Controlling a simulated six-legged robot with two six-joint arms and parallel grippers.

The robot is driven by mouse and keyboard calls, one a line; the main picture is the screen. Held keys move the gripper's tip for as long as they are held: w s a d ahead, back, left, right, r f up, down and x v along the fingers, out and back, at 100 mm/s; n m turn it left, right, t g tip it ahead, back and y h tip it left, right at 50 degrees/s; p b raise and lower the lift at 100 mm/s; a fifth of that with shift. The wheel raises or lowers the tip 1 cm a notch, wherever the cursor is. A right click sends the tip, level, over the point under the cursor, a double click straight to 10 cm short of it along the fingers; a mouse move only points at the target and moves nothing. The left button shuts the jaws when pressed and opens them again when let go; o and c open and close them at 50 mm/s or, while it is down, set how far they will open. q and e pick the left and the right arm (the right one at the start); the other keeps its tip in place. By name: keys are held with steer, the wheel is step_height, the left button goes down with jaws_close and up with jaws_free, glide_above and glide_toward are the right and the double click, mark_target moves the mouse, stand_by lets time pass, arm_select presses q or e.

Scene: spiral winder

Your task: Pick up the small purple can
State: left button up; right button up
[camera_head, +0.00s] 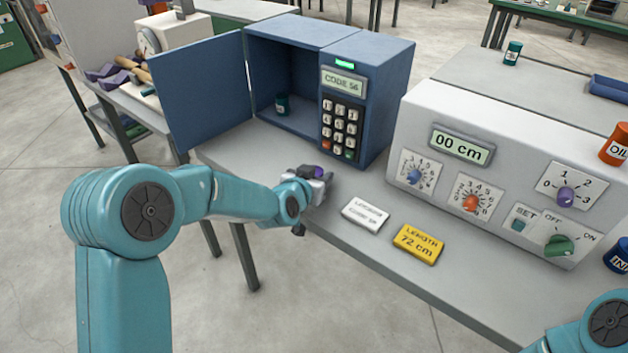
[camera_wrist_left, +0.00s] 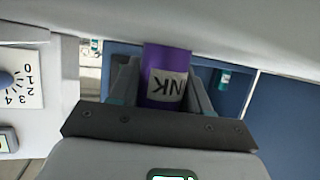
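The small purple can (camera_wrist_left: 166,75) sits between the two fingers of my left gripper (camera_wrist_left: 165,90) in the left wrist view. The fingers lie against both its sides, so the gripper looks shut on it. Its pale label shows the letters NK upside down. In the head view the left gripper (camera_head: 322,186) is at the table's near edge in front of the blue safe, and only a bit of the purple can (camera_head: 318,172) shows in it. I cannot tell whether the can touches the table. My right gripper is out of view.
The blue safe (camera_head: 368,120) stands open with a teal can (camera_head: 282,105) inside. A white card (camera_head: 365,214) and a yellow card (camera_head: 419,243) lie on the grey table. A control panel (camera_head: 500,120), an orange oil can (camera_head: 616,145) and a dark blue can (camera_head: 619,256) are at right.

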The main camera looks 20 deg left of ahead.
arm_select(q)
steer(key=shift+c, duration=1.1)
